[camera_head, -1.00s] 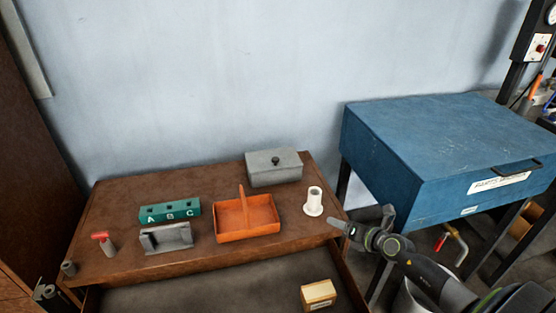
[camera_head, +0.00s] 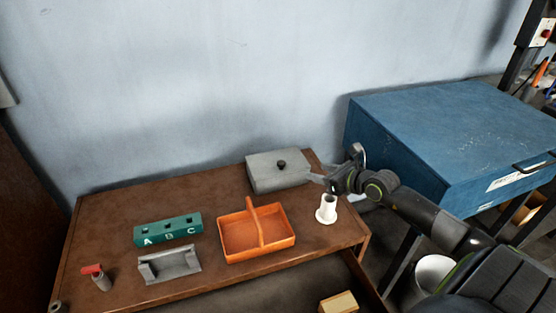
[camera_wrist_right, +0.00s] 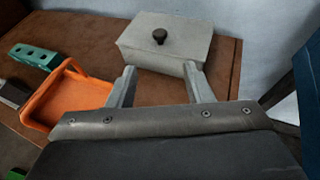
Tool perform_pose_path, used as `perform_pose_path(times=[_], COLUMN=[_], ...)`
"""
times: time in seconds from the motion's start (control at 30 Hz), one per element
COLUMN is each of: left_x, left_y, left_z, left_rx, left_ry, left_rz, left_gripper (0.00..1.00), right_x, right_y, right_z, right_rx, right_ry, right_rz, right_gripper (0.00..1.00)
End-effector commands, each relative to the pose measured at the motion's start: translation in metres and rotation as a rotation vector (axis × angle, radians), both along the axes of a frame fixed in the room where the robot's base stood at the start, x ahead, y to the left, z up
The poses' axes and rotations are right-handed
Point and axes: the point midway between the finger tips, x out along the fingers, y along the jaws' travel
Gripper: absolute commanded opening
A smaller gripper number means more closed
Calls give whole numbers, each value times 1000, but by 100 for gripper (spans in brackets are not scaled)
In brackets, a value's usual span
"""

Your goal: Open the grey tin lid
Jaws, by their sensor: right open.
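The grey tin (camera_head: 280,178) stands at the back right of the brown bench, against the wall. Its lid (camera_head: 268,163) is on, with a dark round knob (camera_head: 281,165) on top. In the right wrist view the tin (camera_wrist_right: 160,57) with its knob (camera_wrist_right: 160,36) lies just beyond the fingers. My right gripper (camera_head: 318,178) is at the right side of the tin in the head view. It is open and empty, its two fingers (camera_wrist_right: 160,82) apart and pointing at the tin's near side. I cannot tell whether a finger touches it. My left gripper is not in view.
An orange tray (camera_head: 285,240) with a handle and a white flanged tube (camera_head: 326,210) stand in front of the tin. A green A-B-C block (camera_head: 168,230), a grey bracket (camera_head: 168,265) and a red-topped piece (camera_head: 97,277) are left. A blue cabinet (camera_head: 440,130) stands right.

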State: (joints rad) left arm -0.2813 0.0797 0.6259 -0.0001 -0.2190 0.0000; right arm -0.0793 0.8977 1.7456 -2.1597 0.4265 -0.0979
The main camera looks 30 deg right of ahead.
Motion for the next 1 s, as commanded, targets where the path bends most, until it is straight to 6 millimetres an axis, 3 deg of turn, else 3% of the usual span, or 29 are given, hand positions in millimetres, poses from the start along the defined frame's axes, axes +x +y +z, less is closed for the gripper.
perform_pose_path(times=[0.33,0.73,1.0], left_x=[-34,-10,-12], left_y=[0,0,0], left_z=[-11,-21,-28], left_rx=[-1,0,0], left_ry=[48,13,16], left_rz=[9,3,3], left_gripper=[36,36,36], right_x=[49,115,145], right_y=[9,19,23], right_z=[-21,-50,-64], right_rx=[8,8,5], right_ry=[-3,-1,1], right_rz=[-2,-2,-2], right_gripper=[46,46,46])
